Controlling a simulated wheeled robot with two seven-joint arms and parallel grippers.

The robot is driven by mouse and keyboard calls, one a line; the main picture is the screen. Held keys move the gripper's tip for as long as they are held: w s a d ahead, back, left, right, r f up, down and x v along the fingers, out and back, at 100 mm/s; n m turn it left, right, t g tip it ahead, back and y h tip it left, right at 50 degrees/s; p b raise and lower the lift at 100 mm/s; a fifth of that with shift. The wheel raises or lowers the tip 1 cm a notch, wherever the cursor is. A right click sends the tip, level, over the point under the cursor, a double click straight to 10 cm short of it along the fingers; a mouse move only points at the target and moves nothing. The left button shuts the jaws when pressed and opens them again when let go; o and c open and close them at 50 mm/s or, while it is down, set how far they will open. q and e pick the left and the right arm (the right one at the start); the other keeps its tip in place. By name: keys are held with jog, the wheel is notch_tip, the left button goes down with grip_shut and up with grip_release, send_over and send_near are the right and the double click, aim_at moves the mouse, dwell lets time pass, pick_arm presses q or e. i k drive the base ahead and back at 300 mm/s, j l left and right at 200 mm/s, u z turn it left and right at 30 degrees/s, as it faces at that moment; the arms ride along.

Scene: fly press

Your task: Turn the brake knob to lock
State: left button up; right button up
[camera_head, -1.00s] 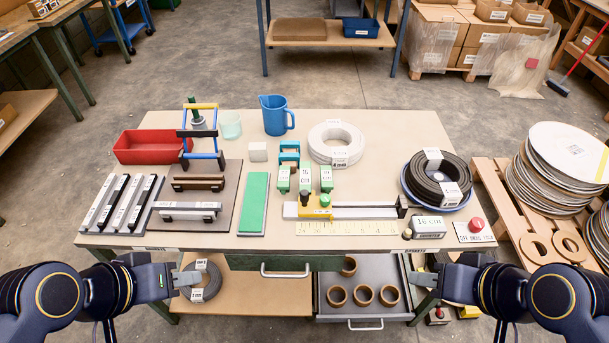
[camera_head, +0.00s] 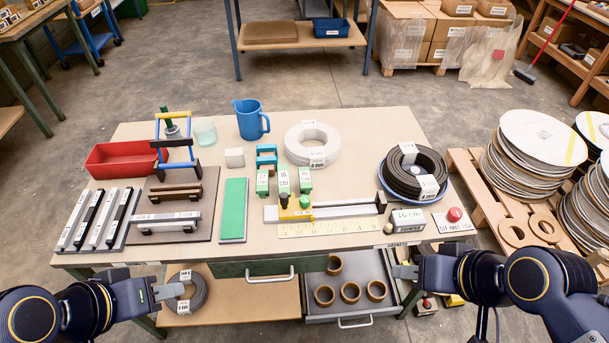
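A slide gauge (camera_head: 345,209) with a long metal rail lies at the front middle of the table (camera_head: 340,255). Its yellow carriage (camera_head: 296,214) sits near the rail's left end. A green knob (camera_head: 305,201) and a small dark knob (camera_head: 283,199) stand on the carriage. I cannot tell which is the brake knob or how it is turned. My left gripper (camera_head: 176,290) is below the table's front edge at the left. My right gripper (camera_head: 402,271) is below the front edge at the right. Both are apart from the gauge, and their finger gaps are unclear.
A yellow ruler strip (camera_head: 325,228) lies before the rail. Green blocks (camera_head: 284,180) stand behind it, and a green board (camera_head: 233,210) lies left. A black cable coil (camera_head: 413,172), a labelled box (camera_head: 406,221) and a red button (camera_head: 454,214) are right. An open drawer (camera_head: 350,309) juts out below.

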aim_at(454, 214)
jog(key=z, duration=1.5)
jog(key=i+u, duration=0.15)
jog(key=u, duration=0.3)
jog(key=i+u, duration=0.15)
jog(key=u, duration=0.3)
jog(key=i+l+u, duration=0.15)
jog(key=u, duration=0.3)
